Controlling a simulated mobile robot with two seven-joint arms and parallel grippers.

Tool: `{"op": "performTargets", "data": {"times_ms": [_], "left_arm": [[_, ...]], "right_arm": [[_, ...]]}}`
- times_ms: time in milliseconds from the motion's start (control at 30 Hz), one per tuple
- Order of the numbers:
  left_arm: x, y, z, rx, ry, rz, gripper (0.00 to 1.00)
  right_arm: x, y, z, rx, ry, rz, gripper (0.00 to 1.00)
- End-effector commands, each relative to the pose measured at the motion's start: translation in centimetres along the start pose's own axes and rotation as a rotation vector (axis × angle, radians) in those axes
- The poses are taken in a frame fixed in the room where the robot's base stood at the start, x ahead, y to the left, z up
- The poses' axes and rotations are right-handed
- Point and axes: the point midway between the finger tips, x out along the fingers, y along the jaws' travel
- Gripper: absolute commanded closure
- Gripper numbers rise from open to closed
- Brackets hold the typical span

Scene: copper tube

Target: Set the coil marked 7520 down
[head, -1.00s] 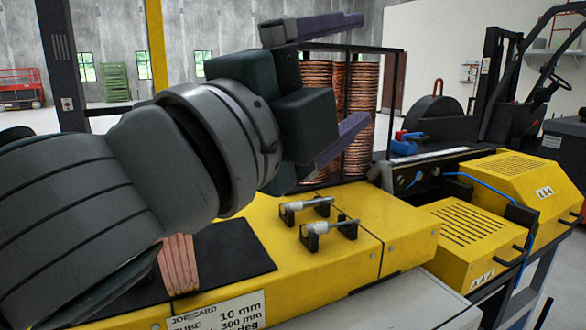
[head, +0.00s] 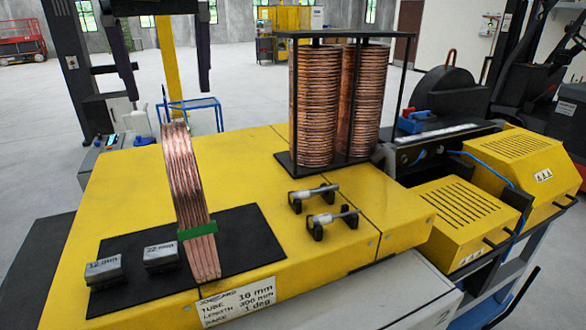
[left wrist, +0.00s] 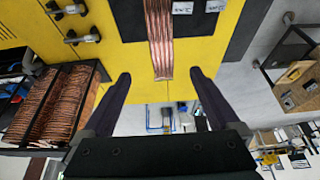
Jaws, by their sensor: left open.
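A copper coil (head: 182,175) stands on edge on a black mat (head: 250,237) on the yellow bench, with a green band (head: 197,230) near its base. No number can be read on it. My left gripper (head: 168,96) is open and empty, its dark fingers pointing down above the coil's far top end. In the left wrist view the coil (left wrist: 160,40) runs up from between the spread fingertips of the left gripper (left wrist: 160,73), with gaps on both sides. My right gripper is out of view.
Two grey blocks marked 12 mm (head: 105,271) and 22 mm (head: 161,257) sit left of the coil. A job card (head: 236,301) is at the front.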

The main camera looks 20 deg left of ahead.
Motion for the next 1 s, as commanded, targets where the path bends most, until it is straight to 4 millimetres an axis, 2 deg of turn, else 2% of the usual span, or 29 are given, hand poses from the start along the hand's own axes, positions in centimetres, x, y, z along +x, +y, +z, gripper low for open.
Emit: {"op": "performTargets", "data": {"times_ms": [33,200,367,633,900,1000], "left_arm": [[1.2,0.0,0.3,0.0,-0.001,-0.002,0.05],[4.0,0.1,0.4,0.001,-0.004,0.002,0.05],[5.1,0.1,0.4,0.0,-0.004,0.004,0.05],[9.3,-0.2,0.5,0.0,-0.005,0.005,0.05],[9.3,-0.2,0.3,0.002,-0.005,0.007,0.05],[9.3,-0.2,0.3,0.001,-0.005,0.007,0.16]], "right_arm": [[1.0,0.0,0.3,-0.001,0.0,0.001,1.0],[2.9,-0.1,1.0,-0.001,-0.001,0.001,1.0],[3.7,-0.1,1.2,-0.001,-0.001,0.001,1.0],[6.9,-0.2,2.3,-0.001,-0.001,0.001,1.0],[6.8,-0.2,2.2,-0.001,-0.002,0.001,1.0],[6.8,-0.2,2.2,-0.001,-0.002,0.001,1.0]]}}
